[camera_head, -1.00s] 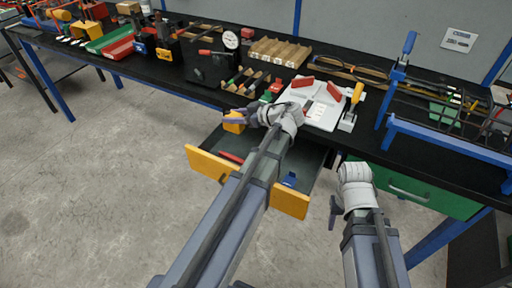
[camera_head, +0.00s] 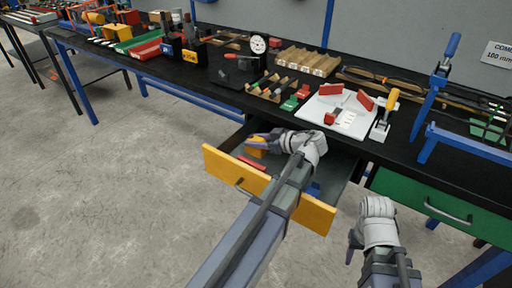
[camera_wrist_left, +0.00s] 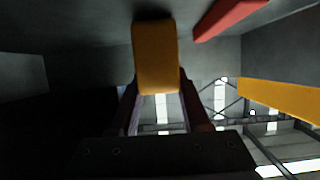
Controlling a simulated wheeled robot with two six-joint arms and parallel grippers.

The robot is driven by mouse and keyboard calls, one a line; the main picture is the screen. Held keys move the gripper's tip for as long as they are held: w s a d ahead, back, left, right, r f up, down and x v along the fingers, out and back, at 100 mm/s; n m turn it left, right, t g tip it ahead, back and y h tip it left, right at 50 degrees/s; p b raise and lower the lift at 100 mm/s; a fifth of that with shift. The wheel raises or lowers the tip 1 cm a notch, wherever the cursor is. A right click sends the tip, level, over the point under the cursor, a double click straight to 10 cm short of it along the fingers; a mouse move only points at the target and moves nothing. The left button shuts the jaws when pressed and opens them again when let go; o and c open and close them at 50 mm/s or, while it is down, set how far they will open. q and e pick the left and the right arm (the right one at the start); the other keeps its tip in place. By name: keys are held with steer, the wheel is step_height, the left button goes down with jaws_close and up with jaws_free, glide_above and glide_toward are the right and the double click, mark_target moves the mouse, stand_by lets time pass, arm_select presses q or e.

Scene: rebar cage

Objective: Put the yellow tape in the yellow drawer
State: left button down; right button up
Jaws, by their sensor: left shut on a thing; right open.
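The yellow tape (camera_head: 256,152) looks like a small orange-yellow block, held between the fingers of my left gripper (camera_head: 262,141). In the left wrist view the tape (camera_wrist_left: 156,55) sits between the two fingertips, and the gripper is shut on it. The yellow drawer (camera_head: 222,172) is pulled open below the bench. The tape is over or inside the drawer's left part, behind its front panel; whether it touches the drawer floor I cannot tell. The drawer front also shows in the left wrist view (camera_wrist_left: 285,98). My right gripper (camera_head: 353,244) is open and empty, right of the drawer.
A red item (camera_head: 252,162) lies in the drawer near the tape, and a blue item (camera_head: 314,188) lies further right, partly hidden by my left arm. A closed green drawer (camera_head: 410,192) is to the right. The black bench top (camera_head: 205,87) above carries tools and blocks.

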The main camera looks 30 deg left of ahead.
arm_select(q)
steer(key=shift+f, duration=0.15)
steer(key=shift+c, duration=1.8)
jaws_free()
steer(key=p+v, duration=0.4)
steer(key=v, duration=0.8)
steer(key=shift+p, duration=0.4)
